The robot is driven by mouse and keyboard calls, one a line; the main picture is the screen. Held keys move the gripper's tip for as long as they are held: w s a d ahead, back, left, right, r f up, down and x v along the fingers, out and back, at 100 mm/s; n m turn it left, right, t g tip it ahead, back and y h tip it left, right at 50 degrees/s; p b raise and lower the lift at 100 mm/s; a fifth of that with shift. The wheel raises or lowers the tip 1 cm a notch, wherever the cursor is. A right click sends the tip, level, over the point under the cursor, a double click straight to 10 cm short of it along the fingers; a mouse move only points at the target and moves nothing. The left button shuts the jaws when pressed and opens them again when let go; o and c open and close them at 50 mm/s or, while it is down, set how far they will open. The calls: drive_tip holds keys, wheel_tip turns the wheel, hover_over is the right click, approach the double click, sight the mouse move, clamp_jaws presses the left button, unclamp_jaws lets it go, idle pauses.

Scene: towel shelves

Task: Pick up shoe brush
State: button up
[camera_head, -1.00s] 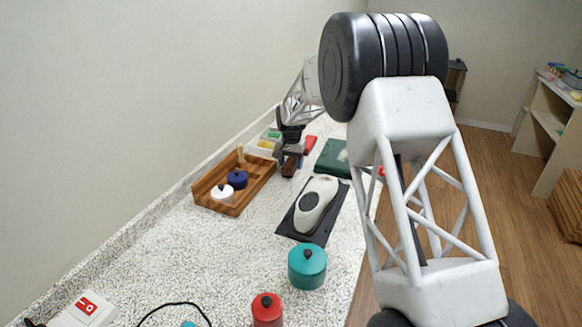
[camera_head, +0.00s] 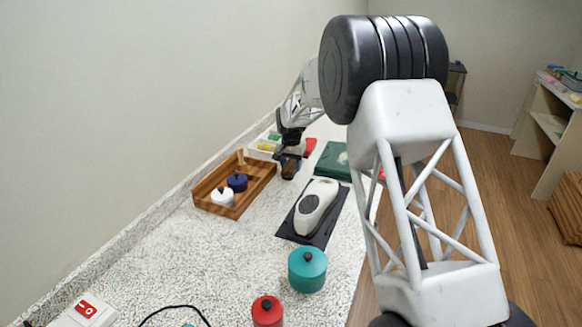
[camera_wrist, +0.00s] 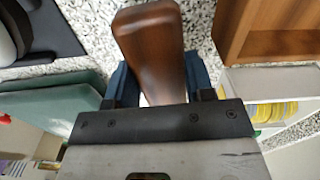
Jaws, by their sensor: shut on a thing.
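The shoe brush (camera_wrist: 150,42) shows in the wrist view as a smooth brown wooden body between the two blue fingers of my gripper (camera_wrist: 160,82). My gripper is shut on it. In the head view the brush (camera_head: 289,171) is a small dark brown shape under my gripper (camera_head: 289,156), just right of the wooden tray. Its underside is hidden, and I cannot tell whether it touches the counter.
The wooden tray (camera_head: 204,187) holds a white and a blue lidded pot. A white device (camera_head: 318,200) lies on a dark mat nearer me. A green case (camera_head: 331,160) is to the right. Teal (camera_head: 307,270) and red (camera_head: 267,311) pots stand in front.

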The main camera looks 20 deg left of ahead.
sight(292, 164)
drive_tip(key=shift+r, duration=4.95)
drive_tip(key=o, duration=0.3)
drive_tip(key=shift+c, duration=0.9)
drive_tip(key=shift+d, duration=0.15)
drive_tip(key=d+m, duration=0.2)
drive_tip(key=shift+s+r+m, duration=0.15)
drive_tip(key=shift+m, duration=0.15)
drive_tip(key=s+d+r+m+g, duration=0.1)
drive_tip(key=s+d+m, duration=0.2)
drive_tip(key=d+m, duration=1)
drive_tip(key=shift+r+m+g, duration=0.3)
drive_tip(key=shift+m, duration=1.4)
